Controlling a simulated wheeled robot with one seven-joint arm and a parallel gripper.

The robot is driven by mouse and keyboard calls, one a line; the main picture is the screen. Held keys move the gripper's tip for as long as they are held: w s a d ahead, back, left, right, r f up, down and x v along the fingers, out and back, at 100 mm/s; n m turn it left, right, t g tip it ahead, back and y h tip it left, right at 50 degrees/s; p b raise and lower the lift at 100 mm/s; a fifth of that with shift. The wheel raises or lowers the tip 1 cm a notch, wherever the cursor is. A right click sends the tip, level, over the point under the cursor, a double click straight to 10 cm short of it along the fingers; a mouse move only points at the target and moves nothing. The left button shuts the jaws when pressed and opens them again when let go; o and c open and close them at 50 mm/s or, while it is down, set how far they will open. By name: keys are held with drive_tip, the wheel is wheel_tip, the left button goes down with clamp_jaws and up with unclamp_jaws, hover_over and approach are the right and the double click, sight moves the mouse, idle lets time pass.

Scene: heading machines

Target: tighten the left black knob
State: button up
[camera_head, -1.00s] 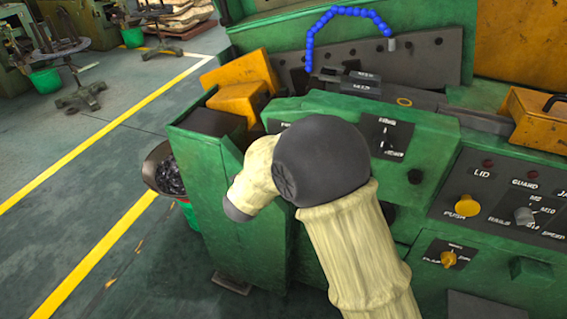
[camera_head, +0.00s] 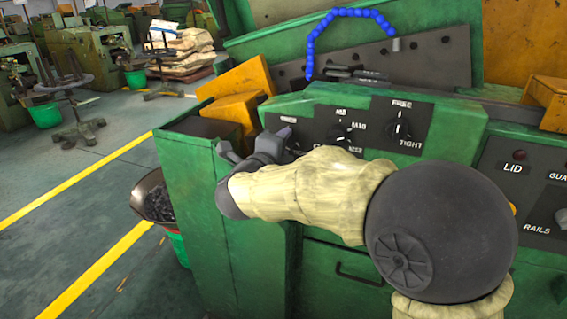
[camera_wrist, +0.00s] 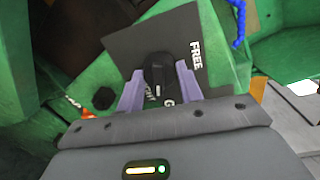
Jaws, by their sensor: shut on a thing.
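The left black knob (camera_wrist: 158,72) sits on a dark plate marked FREE on one side, with a partly covered word on the other, in the wrist view. My gripper (camera_wrist: 160,82) has its two pale purple fingers on either side of the knob, shut on it. In the head view my gripper (camera_head: 276,143) is at the left end of the control panel, where it and the wrist hide most of the knob. Another black knob (camera_head: 399,130), marked FREE and TIGHT, is on the right of the same panel.
A selector knob (camera_head: 344,135) sits between the two in the head view. A blue segmented hose (camera_head: 345,14) arches above the machine. An orange block (camera_head: 236,108) lies behind the panel's left end. A bowl of dark scraps (camera_head: 157,201) stands at the left, beside open floor.

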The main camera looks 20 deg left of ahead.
drive_tip(key=shift+f+m+b, duration=0.2)
drive_tip(key=shift+m+b, duration=0.7)
drive_tip(key=shift+b, duration=0.15)
drive_tip(key=o, duration=1)
drive_tip(key=shift+r, duration=0.1)
drive_tip(key=s+r, duration=0.1)
drive_tip(key=s, duration=1.6)
drive_tip(key=shift+s+a, duration=0.15)
drive_tip(key=shift+a, duration=0.2)
